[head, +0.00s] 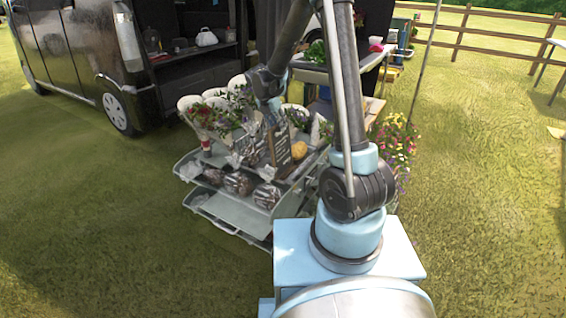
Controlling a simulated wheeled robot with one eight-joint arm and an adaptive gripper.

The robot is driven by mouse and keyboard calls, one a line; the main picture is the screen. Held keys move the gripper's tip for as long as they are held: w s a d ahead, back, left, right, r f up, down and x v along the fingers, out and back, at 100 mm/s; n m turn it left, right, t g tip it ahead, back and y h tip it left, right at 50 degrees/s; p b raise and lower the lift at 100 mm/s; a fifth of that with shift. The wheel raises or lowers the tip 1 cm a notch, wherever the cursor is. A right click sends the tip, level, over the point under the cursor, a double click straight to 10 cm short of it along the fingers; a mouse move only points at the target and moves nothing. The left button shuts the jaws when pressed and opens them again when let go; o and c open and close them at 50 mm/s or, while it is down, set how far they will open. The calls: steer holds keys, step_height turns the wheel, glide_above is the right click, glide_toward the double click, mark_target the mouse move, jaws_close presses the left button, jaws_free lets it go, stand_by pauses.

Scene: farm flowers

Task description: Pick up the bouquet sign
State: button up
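A small dark sign with light writing (280,146) stands upright among flowers and wrapped bunches on the upper tray of a grey cart (228,204). I take it to be the bouquet sign; its writing is too small to read. My arm reaches over the cart, and my gripper (274,112) is just above the sign, pointing down. The fingers are dark and small against the plants. I cannot tell whether they are open or touch the sign.
White pots with flowers (190,104) stand at the cart's back left. Wrapped dark bunches (238,183) lie along its front. A black van (85,55) is at left, and a table (312,74) stands behind. A pole (424,65) rises at right. Grass in front is clear.

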mark_target(283, 135)
steer(key=shift+d+x, duration=0.2)
steer(key=shift+x, duration=2.5)
steer(key=shift+w+d+f, duration=0.1)
steer(key=shift+d+f, duration=0.1)
steer(key=shift+f, duration=0.4)
steer(key=shift+f, duration=0.2)
steer(key=shift+c, duration=0.5)
jaws_close()
